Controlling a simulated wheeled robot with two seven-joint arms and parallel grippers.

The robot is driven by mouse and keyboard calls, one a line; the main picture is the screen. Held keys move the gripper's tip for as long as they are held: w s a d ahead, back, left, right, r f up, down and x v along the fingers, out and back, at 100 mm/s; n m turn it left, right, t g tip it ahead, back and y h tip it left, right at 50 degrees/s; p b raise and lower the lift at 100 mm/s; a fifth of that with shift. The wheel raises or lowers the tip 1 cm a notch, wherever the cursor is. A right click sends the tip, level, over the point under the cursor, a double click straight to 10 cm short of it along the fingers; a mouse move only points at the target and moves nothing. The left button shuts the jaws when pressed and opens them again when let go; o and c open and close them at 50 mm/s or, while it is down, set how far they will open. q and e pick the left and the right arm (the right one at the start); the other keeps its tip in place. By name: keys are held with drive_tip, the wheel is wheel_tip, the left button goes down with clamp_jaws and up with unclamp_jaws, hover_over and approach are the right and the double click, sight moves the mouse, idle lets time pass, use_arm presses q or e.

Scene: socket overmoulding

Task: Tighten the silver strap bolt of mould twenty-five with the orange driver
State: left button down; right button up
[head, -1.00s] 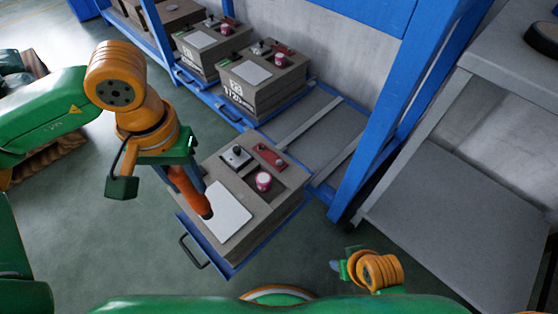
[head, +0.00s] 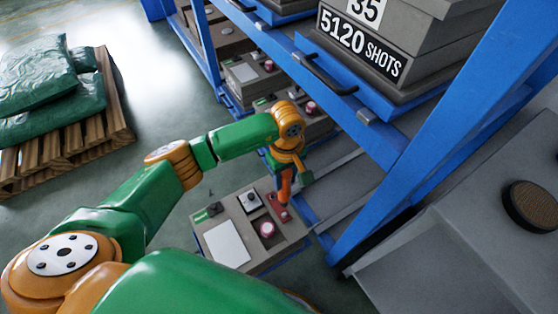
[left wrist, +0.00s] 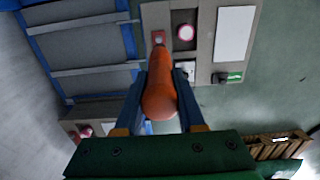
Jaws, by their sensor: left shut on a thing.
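My left gripper (head: 284,174) is shut on the orange driver (head: 286,186), which points down over the mould on the pulled-out drawer. In the left wrist view, the driver (left wrist: 160,98) sits between the two fingers of the gripper (left wrist: 161,78). Its far end is at or just above the red strap plate (left wrist: 158,37); I cannot tell whether it touches the bolt. The grey mould (head: 207,226) has a white label, a red-and-white knob (head: 267,229) and a silver block with a dark knob (head: 250,202). Its number is not readable. The right gripper is out of view.
Blue rack posts (head: 350,210) stand right of the mould. A mould marked 35 and 5120 shots (head: 360,45) sits on an upper shelf. More moulds stand behind. A grey table (head: 460,245) with a dark round object (head: 532,206) is at right. A pallet (head: 60,150) with green sacks is at left.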

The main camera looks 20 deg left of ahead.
sight(286, 192)
use_arm(q)
drive_tip(key=shift+w+d+f+n, duration=0.1)
drive_tip(key=shift+d+f+n, duration=0.1)
drive_tip(key=shift+n, duration=0.2)
drive_tip(key=shift+f, duration=0.1)
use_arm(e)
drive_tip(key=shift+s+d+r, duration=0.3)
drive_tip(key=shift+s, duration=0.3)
use_arm(q)
drive_tip(key=shift+a, duration=0.1)
drive_tip(key=shift+f+b, duration=0.4)
drive_tip(key=shift+b, duration=0.15)
wheel_tip(286, 192, down, 5)
drive_tip(key=b, duration=0.5)
drive_tip(key=shift+f, duration=0.2)
drive_tip(key=shift+f+b, duration=0.4)
drive_tip(key=shift+b, duration=0.2)
drive_tip(key=shift+f, duration=0.1)
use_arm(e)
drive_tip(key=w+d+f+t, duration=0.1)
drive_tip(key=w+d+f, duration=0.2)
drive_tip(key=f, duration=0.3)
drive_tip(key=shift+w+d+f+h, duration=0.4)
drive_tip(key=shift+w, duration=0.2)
